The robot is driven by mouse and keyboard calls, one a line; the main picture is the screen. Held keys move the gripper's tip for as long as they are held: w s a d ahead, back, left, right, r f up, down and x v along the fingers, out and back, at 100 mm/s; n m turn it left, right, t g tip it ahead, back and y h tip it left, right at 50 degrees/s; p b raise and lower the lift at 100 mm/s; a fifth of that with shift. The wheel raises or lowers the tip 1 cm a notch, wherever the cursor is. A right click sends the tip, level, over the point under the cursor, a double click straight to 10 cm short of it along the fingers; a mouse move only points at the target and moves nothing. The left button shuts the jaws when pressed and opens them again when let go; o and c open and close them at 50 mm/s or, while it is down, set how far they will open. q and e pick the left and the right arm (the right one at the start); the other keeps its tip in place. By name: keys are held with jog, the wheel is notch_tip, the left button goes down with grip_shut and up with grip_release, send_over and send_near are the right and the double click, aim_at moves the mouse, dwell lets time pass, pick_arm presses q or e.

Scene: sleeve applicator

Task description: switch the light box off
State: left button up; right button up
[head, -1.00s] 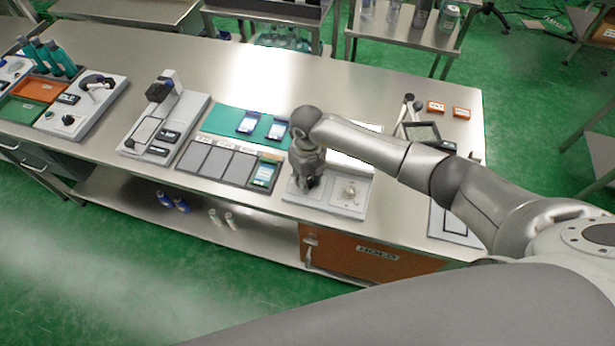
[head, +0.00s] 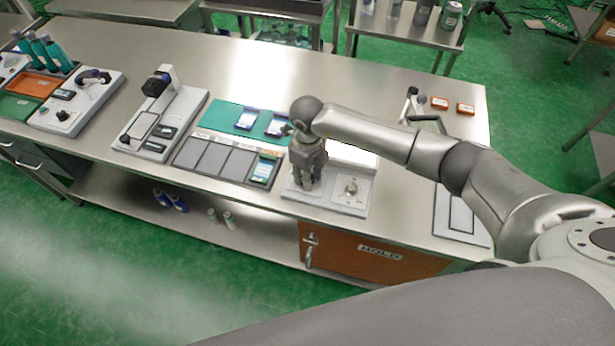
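The light box (head: 358,201) stands near the front edge of the bench, with a bright white lit panel (head: 352,154) at its back. A round metal knob or switch (head: 350,189) sits on the right part of its base. My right gripper (head: 304,186) points down over the left part of the base, to the left of the knob and apart from it. It covers that part of the box, and its fingers are too small to tell whether they are open or shut. My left gripper is not in view.
A dark tray (head: 216,160) with several grey panels and a teal mat (head: 232,118) with phone-like items lie to the left. A framed flat device (head: 460,214) lies to the right. My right forearm passes over the bench behind the knob.

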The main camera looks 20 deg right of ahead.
jog(key=n+b, duration=0.4)
jog(key=b, duration=0.1)
jog(key=n+b, duration=0.4)
jog(key=b, duration=0.1)
jog(key=shift+d+f+n+b, duration=0.1)
jog(key=shift+f+n+b, duration=0.1)
jog(key=shift+n+b, duration=0.2)
jog(key=shift+r+n+b, duration=0.2)
jog(key=shift+n+b, duration=0.9)
jog(key=shift+b, duration=0.15)
jog(key=o, duration=1)
jog(key=shift+o, duration=0.2)
jog(key=shift+r, duration=0.15)
notch_tip(320, 180, up, 12)
